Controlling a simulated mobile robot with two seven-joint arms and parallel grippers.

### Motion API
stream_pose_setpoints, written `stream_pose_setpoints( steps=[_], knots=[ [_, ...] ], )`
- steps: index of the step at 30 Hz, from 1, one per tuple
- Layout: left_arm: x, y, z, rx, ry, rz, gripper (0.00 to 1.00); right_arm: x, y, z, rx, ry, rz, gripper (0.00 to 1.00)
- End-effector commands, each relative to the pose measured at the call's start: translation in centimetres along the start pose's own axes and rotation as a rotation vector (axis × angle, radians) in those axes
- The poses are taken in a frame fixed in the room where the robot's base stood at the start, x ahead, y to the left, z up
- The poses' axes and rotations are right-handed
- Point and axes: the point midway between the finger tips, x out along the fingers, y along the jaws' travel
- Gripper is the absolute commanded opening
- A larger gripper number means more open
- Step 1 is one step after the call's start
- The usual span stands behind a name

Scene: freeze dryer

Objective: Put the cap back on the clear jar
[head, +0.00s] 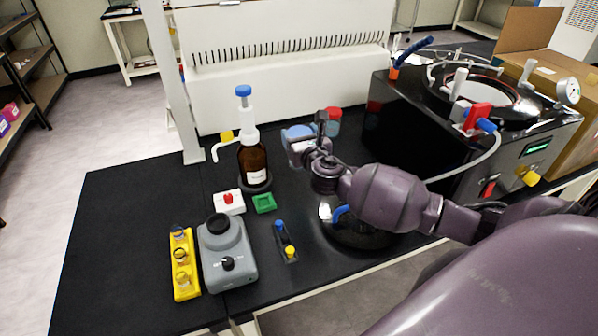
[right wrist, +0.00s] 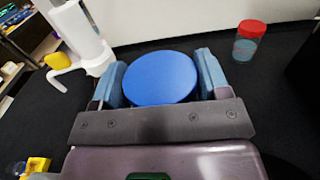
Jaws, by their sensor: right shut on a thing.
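A round blue cap (head: 298,132) is between the fingers of my right gripper (head: 305,142), above the back middle of the black bench. In the right wrist view the blue cap (right wrist: 160,78) fills the space between the two blue-grey fingers, its flat top facing the camera. My right gripper is shut on it. Whether a clear jar is beneath the cap is hidden by the cap and gripper. A separate small clear jar with a red lid (head: 333,119) stands just right of and behind the gripper; the right wrist view shows it upper right (right wrist: 248,39). My left gripper is not in view.
A brown dispenser bottle (head: 253,160) stands left of the gripper. A grey mixer (head: 228,255), yellow vial rack (head: 184,265), white box with a red knob (head: 228,201) and green tray (head: 264,203) are nearer. The black freeze dryer (head: 400,115) stands right.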

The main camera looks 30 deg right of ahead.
Motion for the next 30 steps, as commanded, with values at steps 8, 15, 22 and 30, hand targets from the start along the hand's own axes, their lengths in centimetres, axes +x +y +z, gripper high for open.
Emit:
stream_pose_setpoints(
  steps=[8, 15, 22, 30],
  knots=[
    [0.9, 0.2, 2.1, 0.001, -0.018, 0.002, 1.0, 0.0, 0.0, -5.7, 0.0, 0.003, 0.0, 0.03],
    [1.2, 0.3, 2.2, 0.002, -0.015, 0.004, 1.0, 0.1, 0.0, -6.6, 0.001, -0.003, 0.0, 0.03],
    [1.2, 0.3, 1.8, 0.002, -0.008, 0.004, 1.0, 0.1, 0.0, -6.6, 0.001, -0.003, 0.0, 0.03],
    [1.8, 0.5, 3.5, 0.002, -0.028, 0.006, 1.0, 0.0, 0.0, -10.1, 0.0, 0.002, -0.001, 0.03]
  ],
)
